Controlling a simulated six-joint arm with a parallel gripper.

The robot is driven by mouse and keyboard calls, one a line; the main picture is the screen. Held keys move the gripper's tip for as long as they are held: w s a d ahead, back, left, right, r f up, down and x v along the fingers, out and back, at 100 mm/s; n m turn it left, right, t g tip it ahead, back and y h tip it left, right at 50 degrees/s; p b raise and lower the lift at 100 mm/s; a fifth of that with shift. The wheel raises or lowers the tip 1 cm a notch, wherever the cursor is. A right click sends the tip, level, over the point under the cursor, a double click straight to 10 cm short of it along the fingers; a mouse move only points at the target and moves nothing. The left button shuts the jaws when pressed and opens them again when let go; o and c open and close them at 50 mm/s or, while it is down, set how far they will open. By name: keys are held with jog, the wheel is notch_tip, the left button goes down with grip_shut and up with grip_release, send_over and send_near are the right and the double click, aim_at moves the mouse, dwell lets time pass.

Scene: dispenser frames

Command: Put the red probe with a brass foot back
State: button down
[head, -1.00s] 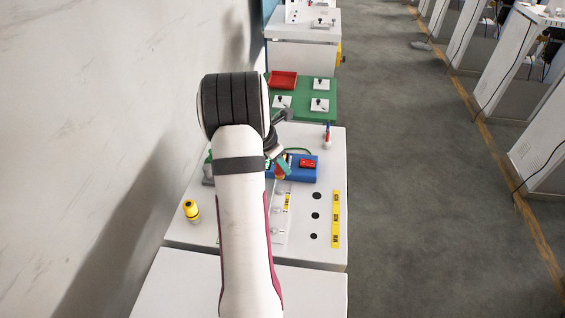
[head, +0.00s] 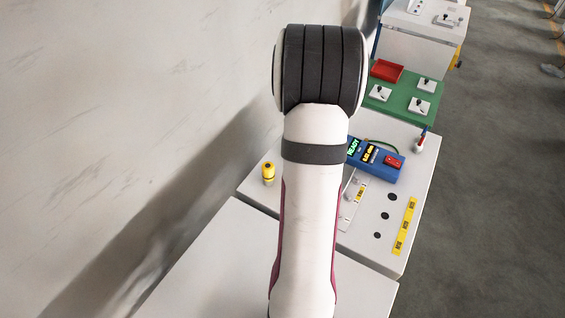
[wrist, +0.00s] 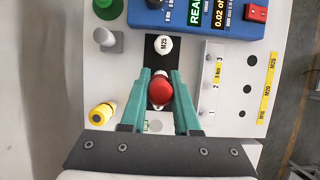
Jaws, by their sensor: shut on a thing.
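My gripper (wrist: 159,92) has two teal fingers, shut on the red probe (wrist: 160,89) in the wrist view. Its round red top faces the camera; its lower end and any brass foot are hidden. I cannot tell whether the probe touches the bench. A pale rack with numbered places (wrist: 207,82) stands to the right of the fingers. In the head view my arm hides the gripper and the probe.
A blue box (head: 375,160) with lit displays and a red switch stands at the back. Dark holes (head: 392,197) lie beside a yellow label strip (head: 405,226).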

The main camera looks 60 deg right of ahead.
jog(key=w+f, duration=0.2)
jog(key=w, duration=0.1)
jog(key=w+f, duration=0.2)
jog(key=w, duration=0.2)
jog(key=w+f, duration=0.2)
jog(key=w, duration=0.1)
jog(key=shift+w+a+f, duration=0.15)
notch_tip(320, 180, down, 3)
jog(key=shift+w+f, duration=0.1)
jog(key=shift+f, duration=0.45)
jog(key=shift+f, duration=0.15)
jog(key=c, duration=0.6)
grip_release()
jog(key=shift+c, duration=0.2)
